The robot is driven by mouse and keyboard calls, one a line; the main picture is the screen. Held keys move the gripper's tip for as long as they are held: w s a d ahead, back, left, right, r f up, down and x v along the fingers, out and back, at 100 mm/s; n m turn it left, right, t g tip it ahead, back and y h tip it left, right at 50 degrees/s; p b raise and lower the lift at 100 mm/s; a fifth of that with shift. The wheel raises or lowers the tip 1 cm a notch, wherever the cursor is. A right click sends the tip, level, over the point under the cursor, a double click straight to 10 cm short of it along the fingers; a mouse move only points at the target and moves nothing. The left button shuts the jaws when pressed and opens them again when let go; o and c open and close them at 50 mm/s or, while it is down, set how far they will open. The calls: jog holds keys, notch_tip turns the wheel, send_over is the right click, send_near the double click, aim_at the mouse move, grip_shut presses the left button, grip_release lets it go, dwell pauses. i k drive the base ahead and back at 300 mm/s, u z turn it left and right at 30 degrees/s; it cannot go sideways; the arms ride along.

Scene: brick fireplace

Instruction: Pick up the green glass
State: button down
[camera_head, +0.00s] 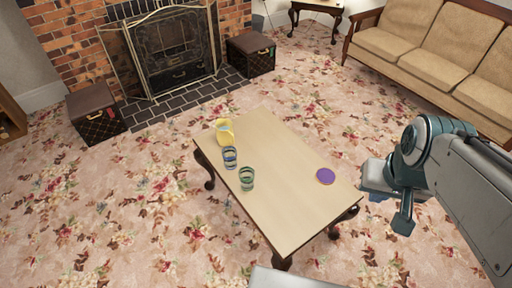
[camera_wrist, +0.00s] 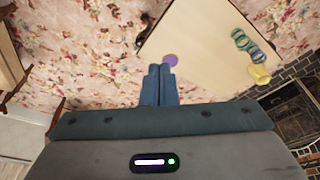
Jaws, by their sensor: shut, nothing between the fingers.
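The green glass (camera_head: 247,178) stands upright near the left long edge of the wooden table. It also shows in the wrist view (camera_wrist: 240,38), at the upper right. My gripper (camera_head: 377,196) is off the right side of the table, well away from the glass. In the wrist view its two fingers (camera_wrist: 160,68) are together, with nothing between them.
A blue-banded glass (camera_head: 230,158) and a yellow pitcher (camera_head: 224,131) stand behind the green glass. A purple disc (camera_head: 325,176) lies near the right end of the table (camera_head: 285,205). A sofa (camera_head: 440,60) is at the back right.

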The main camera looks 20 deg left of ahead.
aim_at(246, 174)
jog(key=u, duration=0.05)
jog(key=k, duration=0.5)
jog(key=u, duration=1.85)
jog(key=i, duration=3.65)
jog(key=z, duration=4.4)
